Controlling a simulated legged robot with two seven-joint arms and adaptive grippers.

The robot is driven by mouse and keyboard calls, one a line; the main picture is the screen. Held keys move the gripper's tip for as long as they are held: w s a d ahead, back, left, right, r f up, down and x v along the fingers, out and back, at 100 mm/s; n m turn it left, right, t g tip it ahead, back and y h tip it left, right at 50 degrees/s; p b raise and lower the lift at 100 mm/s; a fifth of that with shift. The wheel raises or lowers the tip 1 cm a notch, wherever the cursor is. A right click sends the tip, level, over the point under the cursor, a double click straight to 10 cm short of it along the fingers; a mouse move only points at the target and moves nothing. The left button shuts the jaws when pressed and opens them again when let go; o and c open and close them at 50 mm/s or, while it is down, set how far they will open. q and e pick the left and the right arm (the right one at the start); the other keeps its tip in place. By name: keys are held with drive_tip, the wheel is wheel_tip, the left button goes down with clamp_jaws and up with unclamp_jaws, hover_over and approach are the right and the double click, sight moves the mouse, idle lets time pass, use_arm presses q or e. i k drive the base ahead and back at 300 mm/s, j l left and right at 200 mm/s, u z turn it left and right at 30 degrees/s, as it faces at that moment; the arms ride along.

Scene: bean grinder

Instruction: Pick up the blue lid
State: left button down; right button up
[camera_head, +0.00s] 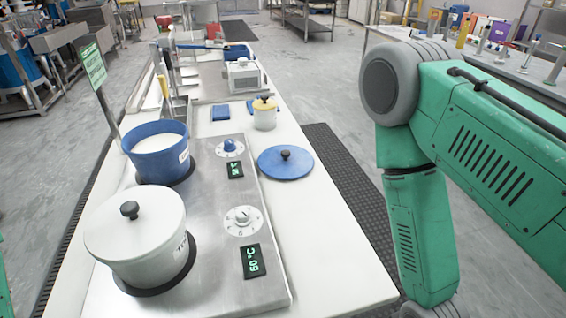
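The blue lid (286,164) is a round flat disc with a black knob in its middle. It lies flat on the white counter (330,262), just right of the steel hot plate (208,262). A blue pot (158,161) with white contents stands uncovered on the far burner. My green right arm fills the right side of the view, to the right of the lid, and its gripper is outside the frame. Only a thin green sliver of my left arm shows at the left edge, and my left gripper is not in view.
A white pot (150,263) with a white lid stands on the near burner. A small jar with a yellow lid (265,104) and a blue item (220,113) are behind the blue lid. A white machine (243,76) stands farther back. The counter's near right part is clear.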

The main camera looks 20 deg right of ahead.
sight(282, 162)
drive_tip(key=k+z, duration=0.35)
drive_tip(key=k+l+z, duration=0.15)
drive_tip(key=k+z, duration=0.25)
drive_tip(key=z, duration=0.4)
drive_tip(key=i+z, duration=0.1)
drive_tip(key=z, duration=0.35)
drive_tip(key=l+z, duration=0.1)
drive_tip(key=z, duration=0.3)
drive_tip(key=i+z, duration=0.1)
drive_tip(key=z, duration=0.7)
drive_tip(key=i+l+u, duration=0.2)
drive_tip(key=i, duration=1.25)
drive_tip(key=i+j+u, duration=0.2)
drive_tip(key=u, duration=0.25)
drive_tip(key=i+u, duration=0.3)
drive_tip(key=u, duration=0.2)
drive_tip(key=i+u, duration=0.3)
drive_tip(key=u, duration=0.15)
drive_tip(key=i+l+u, duration=0.1)
drive_tip(key=i+u, duration=0.15)
drive_tip(key=u, duration=0.2)
drive_tip(key=i+u, duration=0.45)
drive_tip(key=i, duration=1.1)
drive_tip(key=i+l+u, duration=0.15)
drive_tip(key=i+u, duration=0.3)
drive_tip(key=i+l+u, duration=0.4)
drive_tip(key=i, duration=0.15)
drive_tip(key=j, duration=0.1)
